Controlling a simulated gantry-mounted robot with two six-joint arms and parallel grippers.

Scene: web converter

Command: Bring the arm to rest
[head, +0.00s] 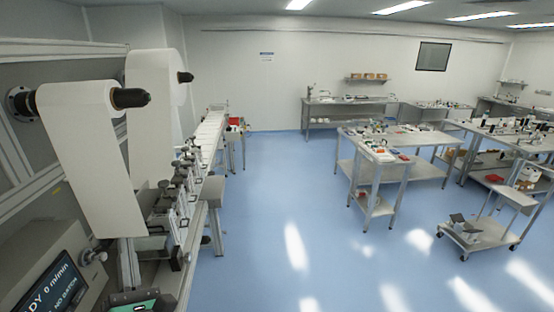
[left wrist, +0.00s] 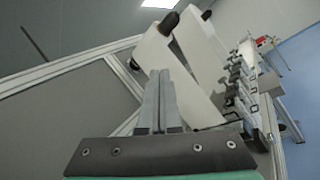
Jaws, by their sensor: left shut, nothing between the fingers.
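My left gripper (left wrist: 160,78) shows in the left wrist view, its two grey fingers together, shut and empty. Its dark mounting plate and a teal part lie below the fingers. The fingers overlap the lower part of a white web in the picture, but I cannot tell how far away the web is. In the head view only a dark and teal piece shows at the bottom left edge, and the fingers cannot be made out there. My right gripper is in neither view.
The web converter's white rolls (head: 155,90) hang at the left, with a line of rollers and clamps (head: 175,190) beside them. A display (head: 55,280) stands at the lower left. Steel workbenches (head: 375,155) and a low cart (head: 480,235) stand to the right. The blue floor (head: 280,210) between is clear.

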